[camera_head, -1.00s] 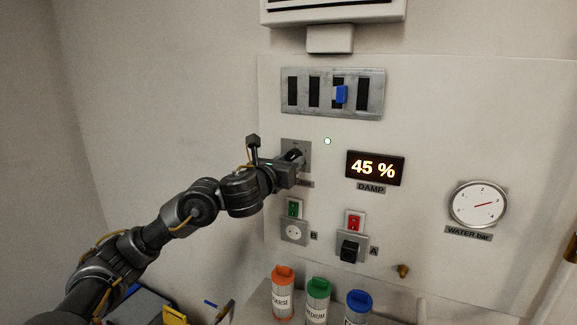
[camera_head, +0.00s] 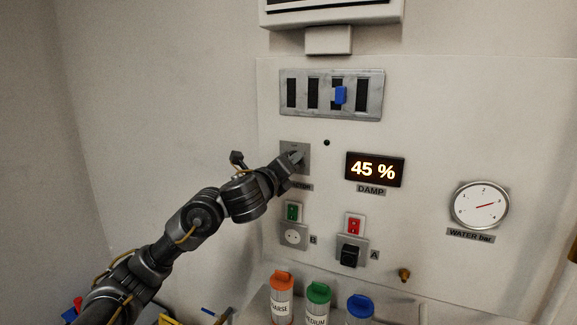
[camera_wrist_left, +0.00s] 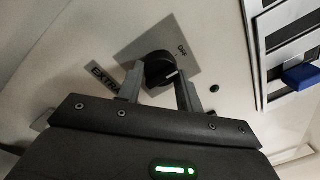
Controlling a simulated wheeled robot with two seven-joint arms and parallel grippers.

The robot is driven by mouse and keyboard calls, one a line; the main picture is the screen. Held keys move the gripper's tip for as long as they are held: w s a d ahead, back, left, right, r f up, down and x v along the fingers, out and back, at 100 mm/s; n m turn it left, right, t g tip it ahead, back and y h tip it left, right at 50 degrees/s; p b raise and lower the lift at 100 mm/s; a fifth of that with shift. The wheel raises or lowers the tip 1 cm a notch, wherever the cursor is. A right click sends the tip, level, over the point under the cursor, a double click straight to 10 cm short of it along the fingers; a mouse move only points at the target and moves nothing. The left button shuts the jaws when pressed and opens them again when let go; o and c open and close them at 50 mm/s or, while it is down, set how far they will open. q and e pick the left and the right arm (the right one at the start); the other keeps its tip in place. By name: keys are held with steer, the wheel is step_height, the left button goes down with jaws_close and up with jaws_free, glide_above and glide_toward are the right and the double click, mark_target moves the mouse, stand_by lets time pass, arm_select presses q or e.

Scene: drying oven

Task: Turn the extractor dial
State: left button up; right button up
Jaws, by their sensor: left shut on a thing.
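The extractor dial (camera_wrist_left: 158,68) is a round black knob with a pale pointer mark. It sits on a square grey plate (camera_wrist_left: 185,52) with a label beside it, partly hidden. In the head view the plate (camera_head: 304,147) shows on the wall panel, and my gripper covers most of the dial. My left gripper (camera_head: 296,158) is at the dial. In the left wrist view its fingers (camera_wrist_left: 160,88) are shut on the dial, one on each side. A small indicator lamp (camera_head: 327,142) right of the plate is dark. My right gripper is not in view.
Above is a slotted plate with a blue slider (camera_head: 341,95). To the right are the 45 % DAMP display (camera_head: 375,169) and the water gauge (camera_head: 479,205).

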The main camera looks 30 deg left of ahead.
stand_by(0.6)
arm_select(q)
steer(key=o, duration=1)
steer(key=s+p, duration=0.4)
steer(key=s, duration=0.6)
steer(key=shift+s+d+f, duration=0.2)
steer(key=shift+s+f, duration=0.15)
steer(key=shift+s, duration=0.05)
